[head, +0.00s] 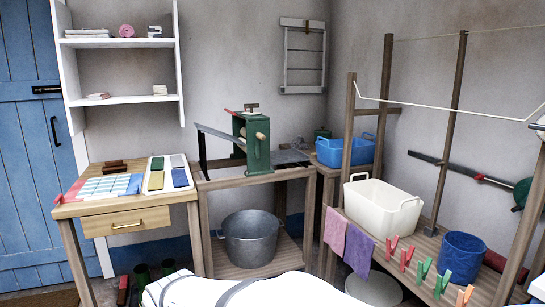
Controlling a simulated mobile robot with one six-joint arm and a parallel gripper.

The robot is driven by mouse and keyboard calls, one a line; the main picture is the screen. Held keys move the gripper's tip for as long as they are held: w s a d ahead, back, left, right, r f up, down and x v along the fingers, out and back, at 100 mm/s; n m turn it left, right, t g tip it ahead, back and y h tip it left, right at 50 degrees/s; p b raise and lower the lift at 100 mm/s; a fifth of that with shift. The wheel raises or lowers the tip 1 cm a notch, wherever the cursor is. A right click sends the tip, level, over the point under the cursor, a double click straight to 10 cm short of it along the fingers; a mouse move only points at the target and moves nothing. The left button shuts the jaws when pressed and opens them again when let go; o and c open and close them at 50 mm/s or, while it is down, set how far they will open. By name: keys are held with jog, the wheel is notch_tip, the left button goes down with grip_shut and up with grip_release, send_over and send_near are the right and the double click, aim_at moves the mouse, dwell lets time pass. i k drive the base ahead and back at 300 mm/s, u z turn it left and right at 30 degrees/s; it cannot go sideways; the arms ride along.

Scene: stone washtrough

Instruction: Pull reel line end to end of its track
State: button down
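A dark rail (455,168) runs along the right wall in the head view, sloping down to the right in the picture. A small red piece (480,177) sits partway along it; it may be the reel line end. A round dark green part (523,192), which looks like the reel, is at the rail's right end, partly hidden by a wooden post. A thin pale line (450,105) sags between the posts above. My gripper is not in view; only a white part of my own body shows at the bottom.
Wooden posts (459,110) stand in front of the rail. Below are a cream tub (375,215), a blue bucket (462,258), hanging cloths (358,248) and several coloured pegs (407,258). A green wringer (256,143) and wooden desk (150,208) stand left.

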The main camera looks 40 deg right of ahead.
aim_at(479, 176)
jog(key=z, duration=2)
jog(key=i, duration=1)
